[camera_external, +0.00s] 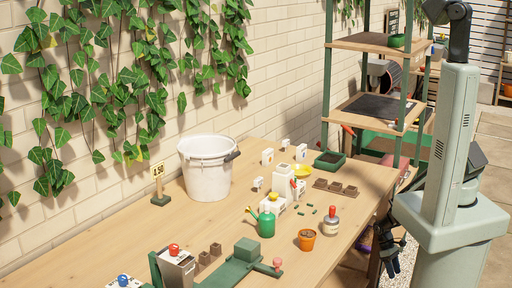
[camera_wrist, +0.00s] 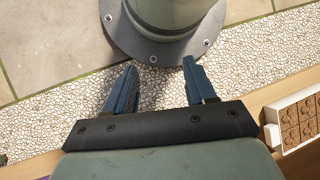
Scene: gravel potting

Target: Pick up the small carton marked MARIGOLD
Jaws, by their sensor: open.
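Several small white cartons stand on the far half of the wooden bench, among them one near the wall (camera_external: 267,156), one behind it (camera_external: 285,143), one to the right (camera_external: 301,152) and one nearer the bucket (camera_external: 258,184). Their print is too small to read, so I cannot tell which is marked MARIGOLD. My gripper (camera_external: 391,262) hangs beyond the bench's right edge, apart from all the cartons.
A shelf unit (camera_external: 327,90) rises at the far end. The wrist view shows a brown-celled tray (camera_wrist: 303,122) at right.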

